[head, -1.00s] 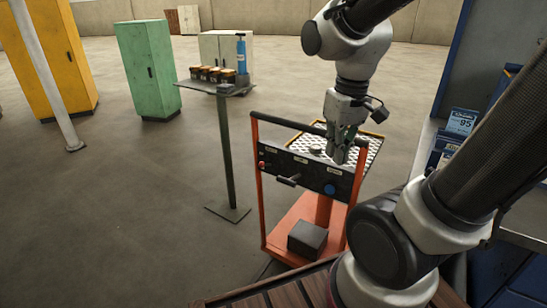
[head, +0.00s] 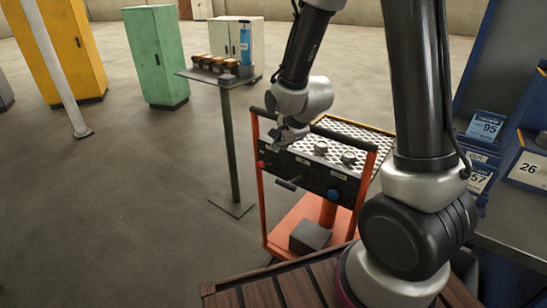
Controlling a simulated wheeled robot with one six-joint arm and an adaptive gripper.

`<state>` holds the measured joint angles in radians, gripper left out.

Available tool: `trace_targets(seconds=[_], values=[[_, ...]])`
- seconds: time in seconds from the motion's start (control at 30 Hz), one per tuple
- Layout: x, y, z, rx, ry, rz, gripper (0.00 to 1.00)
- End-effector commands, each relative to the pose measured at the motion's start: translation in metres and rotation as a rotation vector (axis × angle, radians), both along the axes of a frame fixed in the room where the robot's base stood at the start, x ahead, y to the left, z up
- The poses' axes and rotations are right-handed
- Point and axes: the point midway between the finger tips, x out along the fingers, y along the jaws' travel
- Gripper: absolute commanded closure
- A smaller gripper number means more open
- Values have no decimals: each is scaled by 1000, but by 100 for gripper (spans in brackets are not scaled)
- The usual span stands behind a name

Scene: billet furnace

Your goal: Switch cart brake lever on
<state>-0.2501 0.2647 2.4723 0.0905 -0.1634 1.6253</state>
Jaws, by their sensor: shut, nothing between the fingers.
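The orange cart (head: 262,205) stands in the middle of the head view. A dark control panel (head: 308,177) spans its near side. A dark lever handle (head: 288,184) sticks out from the panel's lower left-middle part; its exact setting is hard to read. A round blue knob (head: 334,195) sits to its right. A small red part (head: 261,164) is at the panel's left end. My gripper (head: 279,144) is shut and empty, at the panel's upper left edge, above the lever in the picture and apart from it. Its fingertips are small and partly hidden.
The cart's perforated top (head: 352,135) carries two small round metal pieces (head: 349,158). A workbench (head: 510,220) with number cards is at right. The floor at left is clear.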

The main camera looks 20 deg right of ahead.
Motion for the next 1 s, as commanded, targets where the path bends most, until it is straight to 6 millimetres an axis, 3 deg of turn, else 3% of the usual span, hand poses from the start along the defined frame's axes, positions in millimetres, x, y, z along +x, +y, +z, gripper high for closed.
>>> trace_targets(seconds=[0.43, 1.0], values=[[2, 0, -6, 4, 6, -9, 100], [48, 11, -79, 4, 5, -7, 100]])
